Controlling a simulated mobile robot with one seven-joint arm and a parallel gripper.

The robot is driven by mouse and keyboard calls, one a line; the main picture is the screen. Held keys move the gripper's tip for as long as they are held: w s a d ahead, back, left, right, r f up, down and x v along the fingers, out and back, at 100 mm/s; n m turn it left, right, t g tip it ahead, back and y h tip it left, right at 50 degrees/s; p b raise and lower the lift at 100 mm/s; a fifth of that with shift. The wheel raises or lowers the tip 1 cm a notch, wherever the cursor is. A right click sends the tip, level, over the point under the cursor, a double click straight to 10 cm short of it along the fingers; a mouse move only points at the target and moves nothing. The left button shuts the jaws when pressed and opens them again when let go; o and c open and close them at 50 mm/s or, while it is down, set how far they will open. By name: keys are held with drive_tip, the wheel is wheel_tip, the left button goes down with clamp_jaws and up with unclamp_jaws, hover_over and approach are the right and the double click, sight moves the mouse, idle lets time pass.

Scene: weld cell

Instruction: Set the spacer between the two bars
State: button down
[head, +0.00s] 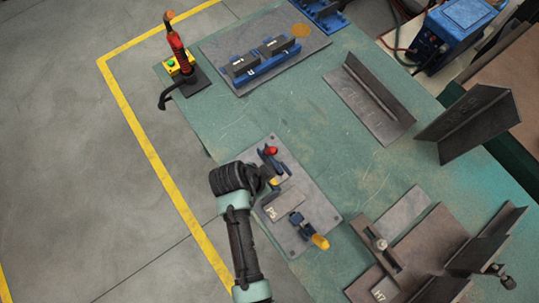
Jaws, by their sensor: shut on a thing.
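My gripper (271,177) is over the grey fixture plate (308,207) at the table's left edge. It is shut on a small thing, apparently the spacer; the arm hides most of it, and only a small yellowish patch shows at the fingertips. Two dark bars, the left bar (241,65) and the right bar (276,45), stand end to end on a blue holder (262,66) at the back. A narrow gap shows between them. My gripper is well away from these bars.
The fixture plate carries a red-knobbed clamp (271,151) and a yellow-tipped clamp (319,241) close to my gripper. A torch-like red tool (176,48) stands back left. Steel angles (370,98) and a welded assembly (432,255) lie right. The middle of the green table is clear.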

drive_tip(key=shift+f, duration=0.3)
drive_tip(key=shift+c, duration=1.6)
unclamp_jaws()
drive_tip(key=v, duration=1.3)
drive_tip(key=shift+b, duration=0.3)
drive_tip(key=shift+w+d, duration=0.1)
